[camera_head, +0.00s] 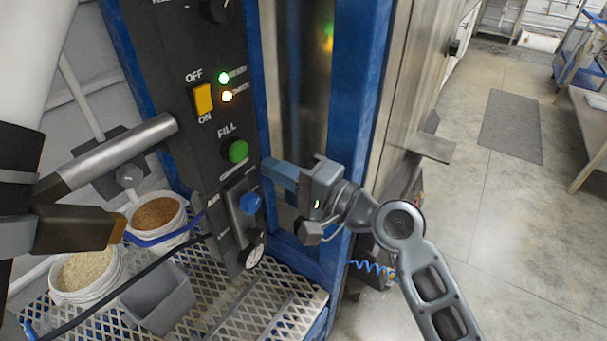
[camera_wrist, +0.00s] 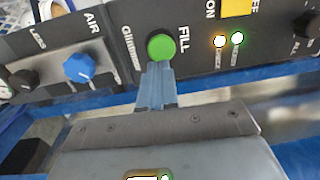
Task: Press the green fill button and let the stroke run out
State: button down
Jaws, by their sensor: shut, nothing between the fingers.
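The green fill button (camera_head: 238,151) sits on the black control panel under the word FILL. In the wrist view the green button (camera_wrist: 161,47) is straight ahead of the fingertips. My gripper (camera_head: 267,166) is shut and empty, its fingers pointing at the panel just right of the button in the head view. A small gap shows there between fingertips and button. In the wrist view my gripper (camera_wrist: 158,66) has its tips at the button's lower edge; contact cannot be told from that view.
A yellow OFF/ON switch (camera_head: 203,99), a green lamp (camera_head: 223,77) and an amber lamp (camera_head: 227,96), both lit, are above the button. A blue AIR knob (camera_head: 250,203) is below. Buckets (camera_head: 167,240) and a grey bin (camera_head: 160,300) stand on the mesh shelf. Blue frame posts (camera_head: 358,80) flank the panel.

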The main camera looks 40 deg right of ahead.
aim_at(242, 154)
jog(key=shift+p+x, duration=0.4)
jog(key=shift+x, duration=1.9)
